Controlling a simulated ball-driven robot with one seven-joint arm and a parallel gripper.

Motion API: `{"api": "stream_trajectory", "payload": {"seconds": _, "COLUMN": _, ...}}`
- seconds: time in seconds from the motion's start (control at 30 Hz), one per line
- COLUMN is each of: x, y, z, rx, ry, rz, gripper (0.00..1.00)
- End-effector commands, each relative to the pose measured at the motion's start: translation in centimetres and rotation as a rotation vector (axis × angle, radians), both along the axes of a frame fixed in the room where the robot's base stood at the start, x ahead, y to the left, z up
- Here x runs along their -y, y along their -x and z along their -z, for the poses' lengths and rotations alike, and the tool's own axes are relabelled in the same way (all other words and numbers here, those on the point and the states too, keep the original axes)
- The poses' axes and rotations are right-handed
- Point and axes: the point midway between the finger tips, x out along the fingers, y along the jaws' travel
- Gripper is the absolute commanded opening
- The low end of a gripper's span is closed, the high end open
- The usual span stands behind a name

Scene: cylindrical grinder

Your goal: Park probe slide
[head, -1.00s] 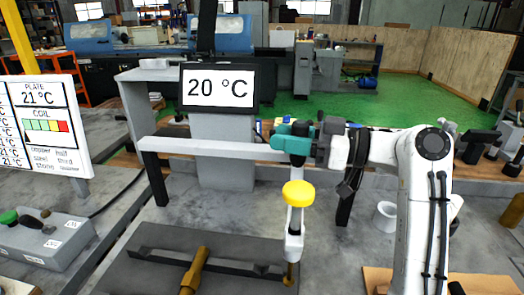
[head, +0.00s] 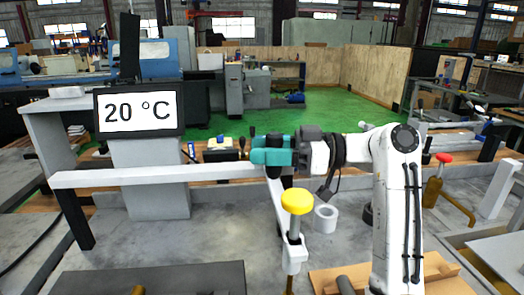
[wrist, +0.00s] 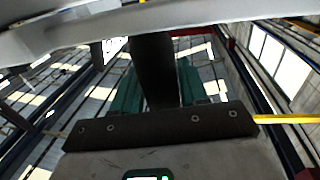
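The probe slide hangs on the white horizontal rail (head: 150,175) in the head view, near the rail's right part. Its probe has a yellow round cap (head: 297,201) over a white body (head: 294,258), and its brass tip is cut off at the bottom edge. My teal gripper (head: 272,150) is at the rail, above the yellow cap. In the wrist view its two teal fingers flank a dark handle (wrist: 153,70) closely, one on each side, and look shut on it. The fingertips' contact is partly hidden.
A display (head: 138,112) reading 20 °C stands behind the rail at left. A dark plate (head: 150,280) lies below left of the probe. A white cup-like ring (head: 325,217) stands right of the probe. A brass valve with a red knob (head: 444,158) is at right.

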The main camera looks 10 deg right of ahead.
Motion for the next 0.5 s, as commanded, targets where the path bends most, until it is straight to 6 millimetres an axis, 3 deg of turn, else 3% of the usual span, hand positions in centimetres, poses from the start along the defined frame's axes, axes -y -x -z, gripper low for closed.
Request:
{"api": "stream_trajectory", "payload": {"seconds": 0.17, "x": -0.07, "y": 0.01, "z": 0.0, "rx": 0.0, "ry": 0.0, "rz": -0.001, "gripper": 0.59}}
{"api": "stream_trajectory", "payload": {"seconds": 0.5, "x": 0.54, "y": 0.13, "z": 0.09, "rx": 0.0, "ry": 0.0, "rz": -0.002, "gripper": 0.59}}
